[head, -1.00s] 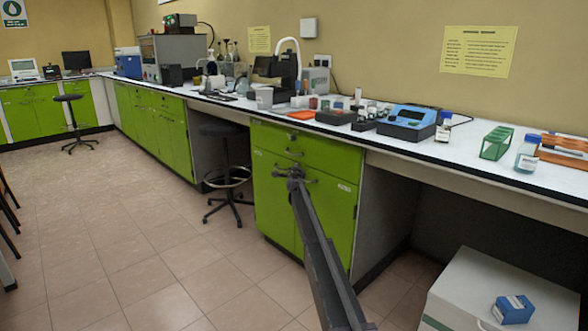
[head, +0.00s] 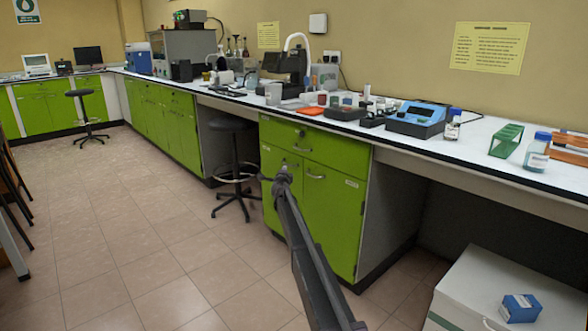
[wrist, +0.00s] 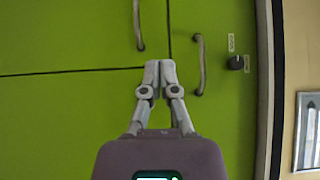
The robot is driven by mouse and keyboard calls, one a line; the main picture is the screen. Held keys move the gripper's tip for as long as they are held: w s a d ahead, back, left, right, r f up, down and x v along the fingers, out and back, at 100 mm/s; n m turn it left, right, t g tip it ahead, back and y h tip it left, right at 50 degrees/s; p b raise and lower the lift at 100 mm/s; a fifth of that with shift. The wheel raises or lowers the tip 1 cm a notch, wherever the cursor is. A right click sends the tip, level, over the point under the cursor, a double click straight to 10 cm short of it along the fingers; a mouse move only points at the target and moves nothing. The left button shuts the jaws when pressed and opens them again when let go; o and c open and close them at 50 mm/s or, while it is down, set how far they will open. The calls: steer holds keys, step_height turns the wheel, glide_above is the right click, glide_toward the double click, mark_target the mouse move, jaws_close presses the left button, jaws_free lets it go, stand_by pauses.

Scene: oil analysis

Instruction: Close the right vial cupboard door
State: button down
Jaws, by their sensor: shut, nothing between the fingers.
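The green vial cupboard stands under the worktop, with a wide drawer (head: 325,148) above two doors. The right door (head: 335,225) looks flush with the front in the head view, and its handle (head: 315,177) is clear of my gripper. The left door (head: 270,205) also looks flush. My gripper (head: 283,175) is shut and empty, in front of the doors near the left door's handle (head: 291,163). In the sideways wrist view, my fingertips (wrist: 160,68) overlap the seam meeting point. Whether they touch the front cannot be told. My gripper hides part of the right door there.
A black stool (head: 235,165) stands left of the cupboard. A white box (head: 490,290) with a small blue box (head: 520,307) on it stands at the front right. The worktop (head: 465,150) overhangs and carries lab equipment. The tiled floor at left is open.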

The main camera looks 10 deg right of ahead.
steer(key=shift+s+a, duration=0.6)
steer(key=shift+a, duration=0.25)
